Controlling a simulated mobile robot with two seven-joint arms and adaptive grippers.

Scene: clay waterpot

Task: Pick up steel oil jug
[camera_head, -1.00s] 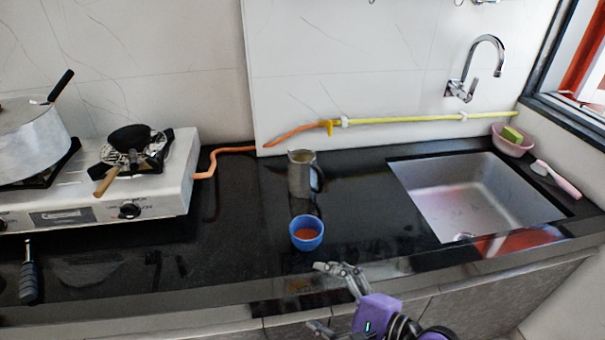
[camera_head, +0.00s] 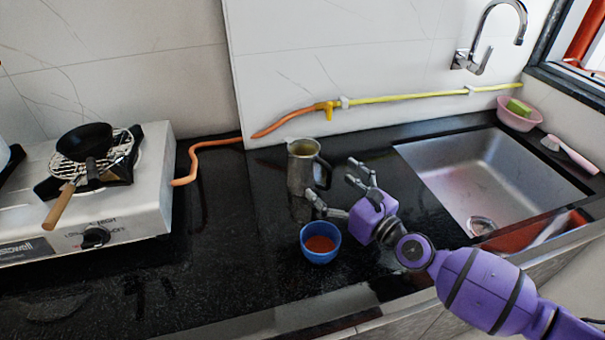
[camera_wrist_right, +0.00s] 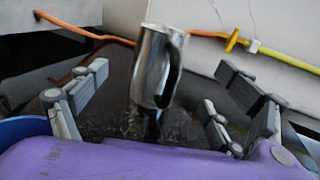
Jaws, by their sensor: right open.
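The steel oil jug (camera_head: 301,168) stands upright on the black counter, its dark handle on its right side. My right gripper (camera_head: 335,185) is open and empty, just to the right and front of the jug, with its fingers pointing toward it. In the right wrist view the jug (camera_wrist_right: 151,70) appears ahead, between the spread fingers of the right gripper (camera_wrist_right: 150,105) and beyond their tips, with the handle facing right. I see no contact with the jug. My left gripper is not in view.
A blue bowl with red contents (camera_head: 320,243) stands on the counter in front of the jug, close to my right gripper. The gas stove (camera_head: 140,210) is at left, the sink (camera_head: 480,180) at right. An orange hose (camera_head: 205,150) runs along the wall behind.

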